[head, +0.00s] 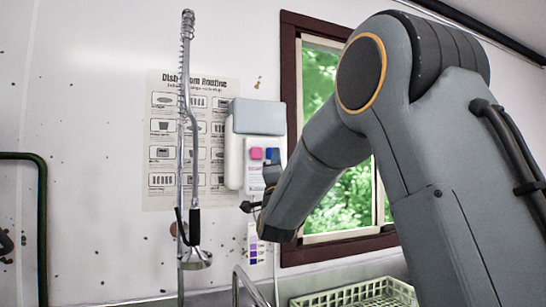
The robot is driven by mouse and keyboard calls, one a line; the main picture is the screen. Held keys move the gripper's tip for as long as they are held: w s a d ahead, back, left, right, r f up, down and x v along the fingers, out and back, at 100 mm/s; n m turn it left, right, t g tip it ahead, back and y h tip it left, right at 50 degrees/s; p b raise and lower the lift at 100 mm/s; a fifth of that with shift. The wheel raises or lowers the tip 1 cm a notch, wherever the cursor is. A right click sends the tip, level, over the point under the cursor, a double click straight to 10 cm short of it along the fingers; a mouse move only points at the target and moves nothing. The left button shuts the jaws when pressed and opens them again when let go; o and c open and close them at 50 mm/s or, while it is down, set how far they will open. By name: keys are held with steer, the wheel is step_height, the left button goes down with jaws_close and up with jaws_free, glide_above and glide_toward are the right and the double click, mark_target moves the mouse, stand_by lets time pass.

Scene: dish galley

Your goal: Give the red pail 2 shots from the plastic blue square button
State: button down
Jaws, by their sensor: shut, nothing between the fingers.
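A dispenser (257,117) with a grey top hangs on the white wall left of the window. On its front panel a blue square button (272,153) sits just right of a pink button (256,153). My arm reaches in from the right, and its end is below the dispenser's front. My gripper (247,207) shows as a small dark tip pointing left, shut and empty, below the blue button and apart from it in the picture. My wrist hides part of the dispenser's lower right. No red pail is in view.
A metal spray hose (187,120) with a spray head hangs left of the dispenser, before a poster (162,140). A faucet pipe (247,285) rises below. A pale green rack (360,293) stands under the window (320,75). A colour strip chart (255,245) hangs beneath the dispenser.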

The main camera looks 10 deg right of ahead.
steer(key=shift+w+a+b, duration=0.15)
steer(key=shift+w+b, duration=0.4)
steer(key=shift+w, duration=0.2)
stand_by(1.0)
steer(key=shift+s, duration=0.1)
steer(key=shift+s+d+b, duration=0.2)
steer(key=shift+s+b, duration=0.25)
steer(key=shift+s, duration=0.55)
steer(key=shift+f+b, duration=0.1)
steer(key=shift+b, duration=0.55)
steer(key=shift+w+a+b, duration=0.2)
steer(key=shift+w+b, duration=0.8)
steer(key=shift+w, duration=0.1)
stand_by(1.0)
steer(key=shift+s, duration=0.1)
steer(key=shift+s+d+b, duration=0.2)
steer(key=shift+s+b, duration=0.35)
steer(key=shift+s, duration=0.5)
